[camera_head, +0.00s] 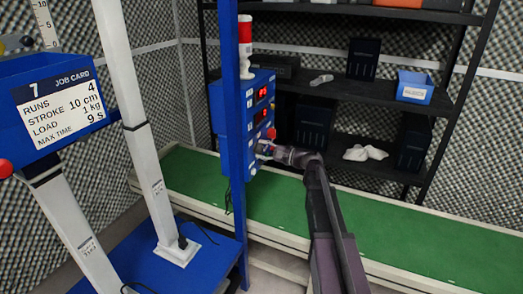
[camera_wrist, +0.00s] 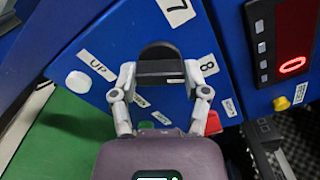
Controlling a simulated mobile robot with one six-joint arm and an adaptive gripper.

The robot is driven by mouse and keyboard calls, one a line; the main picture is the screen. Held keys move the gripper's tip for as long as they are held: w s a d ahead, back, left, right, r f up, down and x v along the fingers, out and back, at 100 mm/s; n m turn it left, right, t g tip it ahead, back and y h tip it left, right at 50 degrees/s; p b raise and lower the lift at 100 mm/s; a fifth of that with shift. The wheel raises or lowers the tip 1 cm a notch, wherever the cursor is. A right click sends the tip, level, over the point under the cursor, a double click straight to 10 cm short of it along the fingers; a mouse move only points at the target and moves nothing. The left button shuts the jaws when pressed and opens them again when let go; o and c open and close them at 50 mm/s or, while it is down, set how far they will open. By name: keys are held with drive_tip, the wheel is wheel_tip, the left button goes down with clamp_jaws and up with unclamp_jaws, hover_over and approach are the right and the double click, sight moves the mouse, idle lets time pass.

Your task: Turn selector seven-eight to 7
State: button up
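The selector seven-eight is a black knob (camera_wrist: 160,54) on a blue control box, seen in the wrist view between labels 7 (camera_wrist: 174,8) and 8 (camera_wrist: 208,66). My gripper (camera_wrist: 160,76) has one finger on each side of the knob, and both tips appear to touch it. Which label the knob points to is not clear. In the head view my gripper (camera_head: 267,150) is at the lower face of the blue control box (camera_head: 251,125); the knob is hidden there.
A white button (camera_wrist: 78,82) beside an UP label, a red part (camera_wrist: 213,122) and a yellow button (camera_wrist: 281,103) are near my fingers. A blue post (camera_head: 232,120) stands left of the box. A green conveyor belt (camera_head: 400,225) runs below; dark shelves (camera_head: 455,80) stand behind.

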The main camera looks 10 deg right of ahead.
drive_tip(key=shift+c, duration=0.4)
drive_tip(key=shift+n, duration=0.5)
drive_tip(key=n, duration=0.4)
drive_tip(key=shift+n, duration=0.3)
drive_tip(key=n, duration=0.6)
drive_tip(key=shift+n, duration=0.3)
drive_tip(key=o, duration=1.2)
drive_tip(key=shift+w, duration=0.1)
drive_tip(key=shift+c, duration=0.2)
